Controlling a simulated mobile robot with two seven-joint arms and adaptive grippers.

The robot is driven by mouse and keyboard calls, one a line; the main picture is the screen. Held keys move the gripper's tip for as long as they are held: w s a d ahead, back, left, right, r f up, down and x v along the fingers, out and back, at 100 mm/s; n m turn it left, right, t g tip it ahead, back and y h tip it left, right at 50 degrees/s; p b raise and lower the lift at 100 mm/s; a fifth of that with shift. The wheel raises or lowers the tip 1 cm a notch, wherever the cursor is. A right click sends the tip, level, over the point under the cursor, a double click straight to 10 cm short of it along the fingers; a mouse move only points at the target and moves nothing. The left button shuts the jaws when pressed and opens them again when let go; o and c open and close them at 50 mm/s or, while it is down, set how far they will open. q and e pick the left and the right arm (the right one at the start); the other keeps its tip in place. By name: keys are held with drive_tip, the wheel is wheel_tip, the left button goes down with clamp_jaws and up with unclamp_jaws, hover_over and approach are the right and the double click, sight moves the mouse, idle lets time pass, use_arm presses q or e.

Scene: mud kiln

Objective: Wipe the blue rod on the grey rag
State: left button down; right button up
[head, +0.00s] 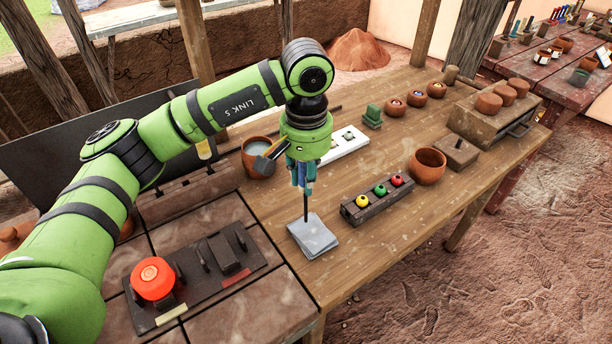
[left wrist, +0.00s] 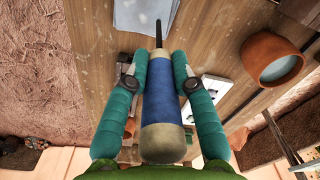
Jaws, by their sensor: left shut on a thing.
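My left gripper (head: 303,180) points down over the wooden table. In the left wrist view my left gripper (left wrist: 160,72) is shut on the blue rod (left wrist: 163,95), with one teal finger on each side of its blue handle. The rod's thin dark shaft (head: 306,206) hangs down, close to upright. Its lower end is at the far edge of the grey rag (head: 314,237); I cannot tell whether it touches. The rag is a folded grey square lying flat near the table's front; part of it shows in the left wrist view (left wrist: 130,14). My right gripper is out of view.
A dark rack (head: 377,202) with yellow, green and red balls stands right of the rag. Behind are a clay cup of pale liquid (head: 258,157) and a white tray (head: 345,145). A clay bowl (head: 427,166) stands farther right. A red button (head: 153,279) is at left.

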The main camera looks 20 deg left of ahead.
use_arm(q)
drive_tip(key=shift+r+p, duration=1.3)
drive_tip(key=shift+r, duration=1.45)
drive_tip(key=shift+d, duration=0.1)
drive_tip(key=shift+f, duration=0.1)
